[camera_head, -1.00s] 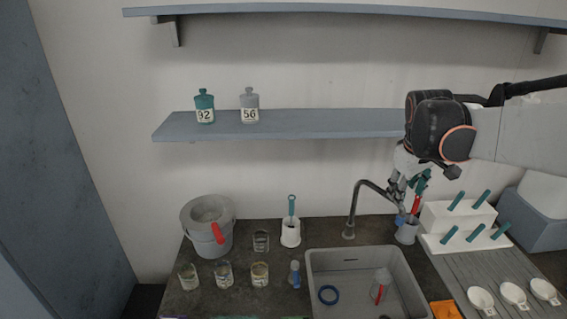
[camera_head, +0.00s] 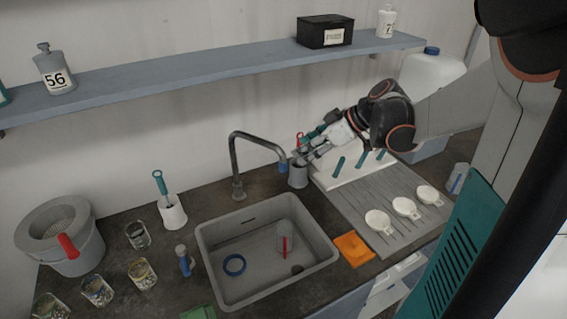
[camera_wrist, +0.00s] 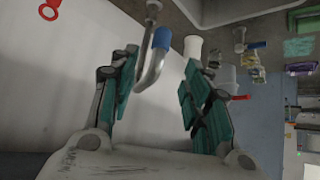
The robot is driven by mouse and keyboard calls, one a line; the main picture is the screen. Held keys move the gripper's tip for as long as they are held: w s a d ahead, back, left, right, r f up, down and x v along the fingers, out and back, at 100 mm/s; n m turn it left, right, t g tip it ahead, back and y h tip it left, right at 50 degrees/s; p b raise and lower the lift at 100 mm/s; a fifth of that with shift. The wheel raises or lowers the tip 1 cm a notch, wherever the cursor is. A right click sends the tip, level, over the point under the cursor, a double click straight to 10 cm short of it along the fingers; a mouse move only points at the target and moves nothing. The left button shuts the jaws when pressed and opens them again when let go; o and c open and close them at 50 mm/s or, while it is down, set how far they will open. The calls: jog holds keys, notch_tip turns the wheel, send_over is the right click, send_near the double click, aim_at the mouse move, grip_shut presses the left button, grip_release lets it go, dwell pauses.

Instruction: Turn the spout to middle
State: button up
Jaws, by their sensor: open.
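The grey tap spout (camera_head: 258,139) rises from its base behind the sink (camera_head: 210,245) and bends over to the right, along the sink's back right side. Its blue tip (camera_head: 283,166) hangs near a grey cup. My gripper (camera_head: 307,152) is right of the spout, close to its tip. In the wrist view, the teal fingers of my gripper (camera_wrist: 160,62) are spread open. The curved spout (camera_wrist: 149,74) and its blue tip (camera_wrist: 162,38) show in the gap between them, nearer the left finger. I cannot tell whether a finger touches the spout.
The grey cup (camera_head: 297,177) stands close under my gripper, by the white rack (camera_head: 328,179) with teal handles. A drainboard with white scoops (camera_head: 405,207) lies to the right. A brush holder (camera_head: 173,213) stands left of the tap. The shelf (camera_head: 200,73) runs above.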

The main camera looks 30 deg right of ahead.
aim_at(286, 160)
jog(key=b+x, duration=0.2)
jog(key=x, duration=0.8)
jog(key=shift+w+a+f+b, duration=0.1)
jog(key=shift+w+f+b, duration=0.1)
jog(key=shift+b, duration=0.2)
jog(key=shift+c, duration=0.6)
grip_shut()
